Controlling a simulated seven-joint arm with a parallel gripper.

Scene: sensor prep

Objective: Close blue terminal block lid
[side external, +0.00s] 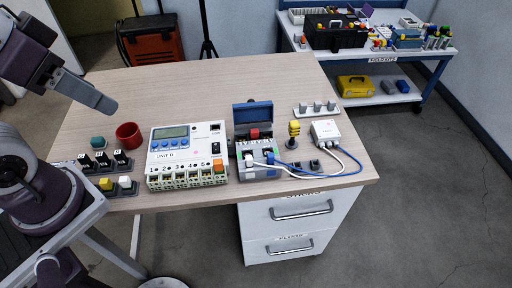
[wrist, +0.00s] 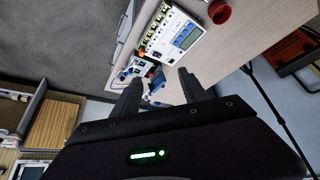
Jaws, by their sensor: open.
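The terminal block (side external: 258,158) is a grey box near the table's front edge in the side view. Its blue lid (side external: 252,115) stands up, open, at the back of the box. A red part and white and blue plugs show inside. In the wrist view the blue lid (wrist: 158,79) shows small, beyond my fingers. My gripper (wrist: 162,92) is open and empty, its two dark fingers spread apart.
A white unit (side external: 187,155) with a display stands left of the block. A red cup (side external: 129,135) and small switches are farther left. A yellow-topped stack (side external: 293,133) and a white box (side external: 326,133) with cables stand right. The table's back is clear.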

